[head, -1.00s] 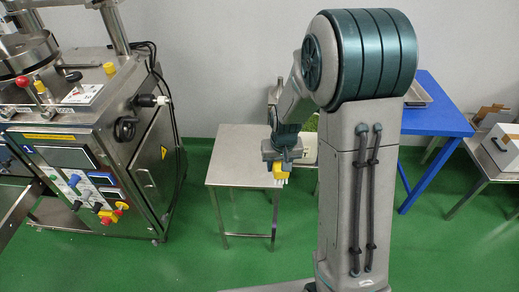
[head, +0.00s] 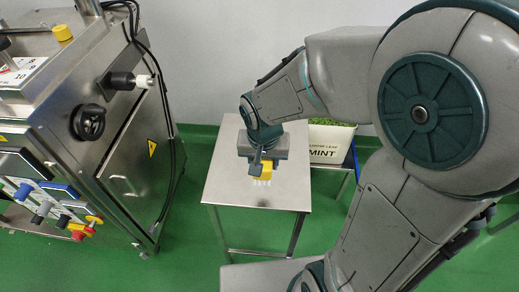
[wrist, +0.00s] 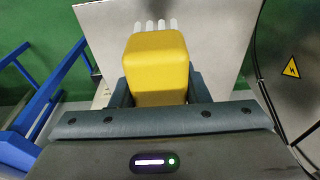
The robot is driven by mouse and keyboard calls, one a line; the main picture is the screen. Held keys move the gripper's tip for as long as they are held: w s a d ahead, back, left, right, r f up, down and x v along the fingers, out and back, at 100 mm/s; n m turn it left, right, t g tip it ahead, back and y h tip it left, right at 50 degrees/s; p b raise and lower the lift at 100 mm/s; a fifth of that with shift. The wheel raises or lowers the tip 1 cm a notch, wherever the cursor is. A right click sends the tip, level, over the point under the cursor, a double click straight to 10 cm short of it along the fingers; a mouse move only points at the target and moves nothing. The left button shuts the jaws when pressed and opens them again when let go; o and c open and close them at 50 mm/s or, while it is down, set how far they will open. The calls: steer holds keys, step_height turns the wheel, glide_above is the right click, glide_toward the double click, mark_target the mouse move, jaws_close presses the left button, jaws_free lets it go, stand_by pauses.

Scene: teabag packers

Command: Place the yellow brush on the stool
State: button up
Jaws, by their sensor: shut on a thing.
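The yellow brush (wrist: 156,62) is held between the two fingers of my gripper (wrist: 160,88) in the wrist view. Its white bristles point away from the wrist. In the head view the yellow brush (head: 264,169) shows below my gripper (head: 262,158), bristles toward the camera side. The stool (head: 222,185) is a low metal table with a flat, bare top. The brush and gripper appear over its top; whether the brush touches it I cannot tell. The stool top also shows behind the brush in the wrist view (wrist: 215,50).
A steel machine (head: 125,150) with knobs and a black handwheel stands left of the stool. A box of green leaf marked MINT (head: 328,143) stands just right of the stool. A blue frame (wrist: 38,95) shows at left in the wrist view. Green floor is clear in front.

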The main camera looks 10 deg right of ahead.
steer(key=w+f, duration=0.2)
steer(key=w, duration=0.1)
steer(key=w+f, duration=0.2)
steer(key=w, duration=0.2)
steer(key=w+f, duration=0.2)
steer(key=w, duration=0.2)
steer(key=shift+w+d+f, duration=0.15)
steer(key=shift+d+f, duration=0.05)
steer(key=shift+f, duration=2.25)
steer(key=shift+b, duration=0.35)
steer(key=shift+f, duration=0.25)
steer(key=o, duration=1)
steer(key=shift+r, duration=0.1)
steer(key=shift+r, duration=0.1)
